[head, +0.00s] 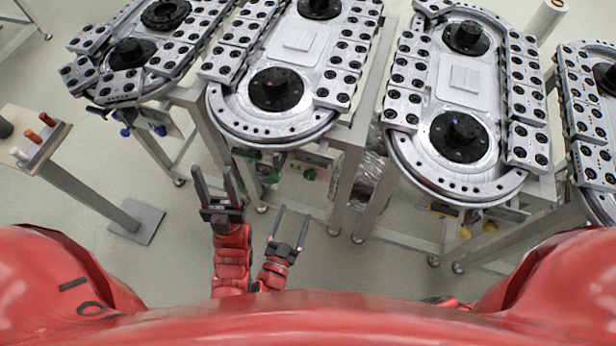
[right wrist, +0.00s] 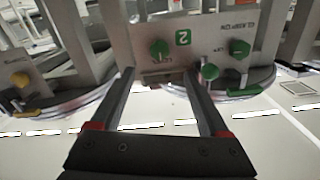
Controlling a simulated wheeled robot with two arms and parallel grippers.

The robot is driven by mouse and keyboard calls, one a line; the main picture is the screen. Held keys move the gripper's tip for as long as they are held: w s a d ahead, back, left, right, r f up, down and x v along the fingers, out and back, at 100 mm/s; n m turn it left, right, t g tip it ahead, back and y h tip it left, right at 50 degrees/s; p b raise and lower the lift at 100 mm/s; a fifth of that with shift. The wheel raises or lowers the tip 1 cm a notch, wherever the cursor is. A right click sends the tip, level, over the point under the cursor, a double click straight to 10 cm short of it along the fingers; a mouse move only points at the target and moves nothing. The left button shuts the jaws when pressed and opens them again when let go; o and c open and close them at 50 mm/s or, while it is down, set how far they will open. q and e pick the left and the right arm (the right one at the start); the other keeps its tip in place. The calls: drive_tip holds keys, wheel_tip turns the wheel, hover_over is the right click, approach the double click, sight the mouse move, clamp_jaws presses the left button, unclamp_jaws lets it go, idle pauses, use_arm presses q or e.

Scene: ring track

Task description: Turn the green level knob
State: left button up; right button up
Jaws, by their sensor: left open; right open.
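Several green controls sit on the front panel of the second track from the left. The small lettering is too blurred to tell which is the level knob. My right gripper (right wrist: 160,77) is open and empty, its fingers pointing toward the panel, apart from the knobs. My left gripper (head: 214,170) is open and empty, left of the right one.
Several ring tracks, including the second one (head: 235,118), stand on metal frames across the back. Blue controls (head: 158,130) and yellow controls (head: 465,232) mark neighbouring tracks. A small stand (head: 50,140) with pegs is at the left. The floor between stand and tracks is clear.

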sight(309, 179)
drive_tip(key=x, duration=1.2)
drive_tip(key=shift+w+d, duration=0.15)
drive_tip(key=shift+w, duration=0.15)
clamp_jaws()
